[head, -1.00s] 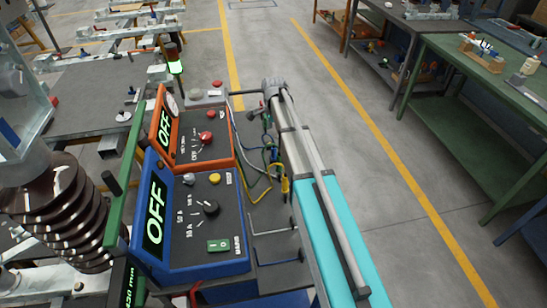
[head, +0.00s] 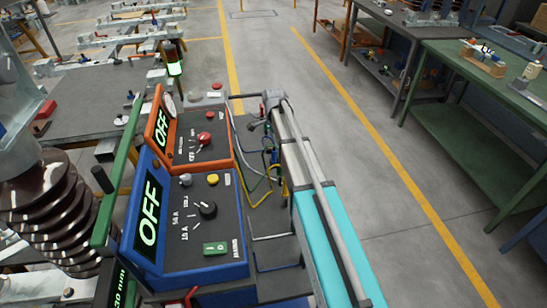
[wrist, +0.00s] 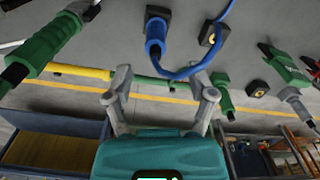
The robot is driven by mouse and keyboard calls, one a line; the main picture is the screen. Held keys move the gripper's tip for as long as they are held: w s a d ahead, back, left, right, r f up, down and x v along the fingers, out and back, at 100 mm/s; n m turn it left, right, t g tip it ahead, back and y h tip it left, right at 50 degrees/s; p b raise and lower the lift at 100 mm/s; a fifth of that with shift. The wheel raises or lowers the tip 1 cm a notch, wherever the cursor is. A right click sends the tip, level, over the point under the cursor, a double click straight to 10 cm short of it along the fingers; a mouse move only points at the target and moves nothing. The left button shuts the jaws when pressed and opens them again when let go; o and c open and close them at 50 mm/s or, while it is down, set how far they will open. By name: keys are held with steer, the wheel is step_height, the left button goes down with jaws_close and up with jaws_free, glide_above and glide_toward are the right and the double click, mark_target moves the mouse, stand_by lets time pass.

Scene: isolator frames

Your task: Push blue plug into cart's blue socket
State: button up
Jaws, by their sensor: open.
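In the wrist view, my gripper (wrist: 162,75) is open, its two grey fingers spread wide with nothing between the tips. A blue plug (wrist: 155,34) stands beyond the fingers at the top centre, with its blue cable looping down towards the gap between them. The plug is at a black square socket (wrist: 157,11); I cannot tell how deep it sits, and no blue marking shows on the socket. In the head view, a small bit of blue shows among the cables (head: 268,142) beside my arm. My gripper cannot be made out there.
A second dark socket (wrist: 214,33) is right of the blue plug. A large green connector (wrist: 45,48) is at left and a green clamp (wrist: 287,68) at right. The blue OFF box (head: 205,262) and orange OFF box (head: 205,158) stand left of my arm.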

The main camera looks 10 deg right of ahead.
mark_target(274, 150)
steer(key=shift+f, duration=0.1)
steer(key=f+b, duration=0.3)
steer(key=shift+s+f, duration=0.1)
steer(key=shift+s, duration=0.15)
steer(key=shift+f+b, duration=0.95)
steer(key=shift+b, duration=0.2)
jaws_close()
